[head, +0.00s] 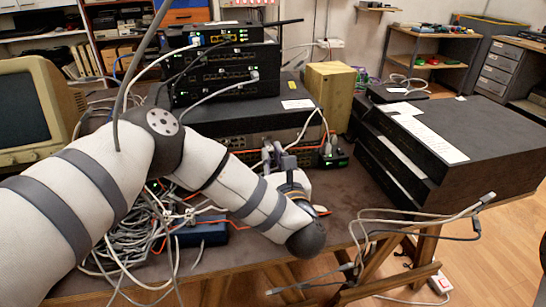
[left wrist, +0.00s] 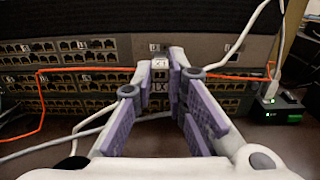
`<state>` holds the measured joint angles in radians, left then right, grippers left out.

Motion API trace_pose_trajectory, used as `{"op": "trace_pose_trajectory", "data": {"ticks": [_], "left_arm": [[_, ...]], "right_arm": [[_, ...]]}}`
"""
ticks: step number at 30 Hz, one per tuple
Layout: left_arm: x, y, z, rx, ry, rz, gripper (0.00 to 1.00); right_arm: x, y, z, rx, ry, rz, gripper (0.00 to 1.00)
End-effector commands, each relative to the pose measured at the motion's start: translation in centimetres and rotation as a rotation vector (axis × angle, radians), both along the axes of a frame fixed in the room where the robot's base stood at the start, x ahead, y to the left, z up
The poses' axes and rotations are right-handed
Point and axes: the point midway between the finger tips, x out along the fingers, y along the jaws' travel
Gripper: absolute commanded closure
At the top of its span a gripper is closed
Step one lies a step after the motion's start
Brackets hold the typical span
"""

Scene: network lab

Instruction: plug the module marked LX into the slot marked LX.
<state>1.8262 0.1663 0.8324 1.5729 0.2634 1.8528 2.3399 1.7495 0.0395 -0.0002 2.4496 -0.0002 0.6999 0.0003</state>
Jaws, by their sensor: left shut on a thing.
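My left gripper (head: 278,152) is at the front of the lower rack switch (head: 240,122) in the head view. In the left wrist view its purple-padded fingers (left wrist: 162,74) close on a small grey module (left wrist: 158,88) with dark letters that look like LX. A pale label (left wrist: 159,64), also seeming to read LX, shows just above the module on the switch front. The module is in line below that label, at or very close to the panel. The slot opening is hidden behind the module and fingertips, so I cannot tell how far in it is. My right gripper is out of view.
An orange cable (left wrist: 55,70) runs across the switch front. A small black box with green lights (left wrist: 278,108) stands at the right. Grey cables (head: 135,215) lie tangled at left. A dark cabinet (head: 470,130) stands on the right of the table (head: 345,195).

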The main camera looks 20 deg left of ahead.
Motion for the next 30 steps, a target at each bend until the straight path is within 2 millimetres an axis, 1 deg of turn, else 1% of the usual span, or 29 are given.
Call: {"op": "trace_pose_trajectory", "data": {"ticks": [9, 30], "left_arm": [[0.07, 0.06, -0.01, 0.0, 0.0, 0.0, 1.0], [0.99, 0.59, -0.07, -0.001, 0.001, 0.001, 1.0]], "right_arm": [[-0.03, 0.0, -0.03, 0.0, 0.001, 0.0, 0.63], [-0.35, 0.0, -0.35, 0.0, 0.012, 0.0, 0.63]]}}
